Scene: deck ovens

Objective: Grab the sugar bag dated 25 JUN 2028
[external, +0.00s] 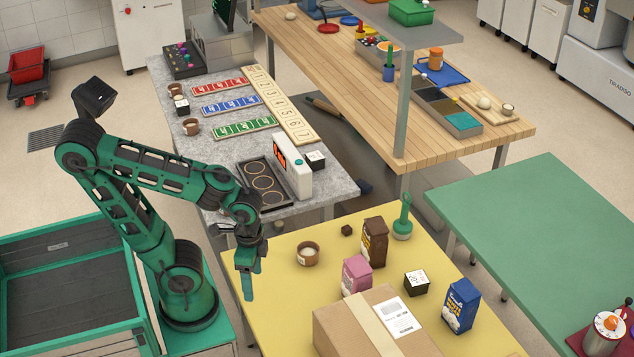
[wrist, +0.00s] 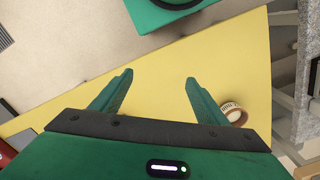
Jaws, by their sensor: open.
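Three bags stand on the yellow table (external: 262,313) in the external view: a brown one (external: 374,243), a pink one (external: 356,274) and a blue one (external: 460,305). I cannot read a date on any of them, so I cannot tell which is the one dated 25 JUN 2028. The lower part of the pink bag is hidden by a cardboard box. My gripper (external: 247,288) hangs above the left part of the yellow table, left of all the bags. In the wrist view my gripper (wrist: 158,88) is open and empty, with no bag in sight.
The cardboard box (external: 350,325) stands in front of the bags. The round bowl also shows in the wrist view (wrist: 234,113).

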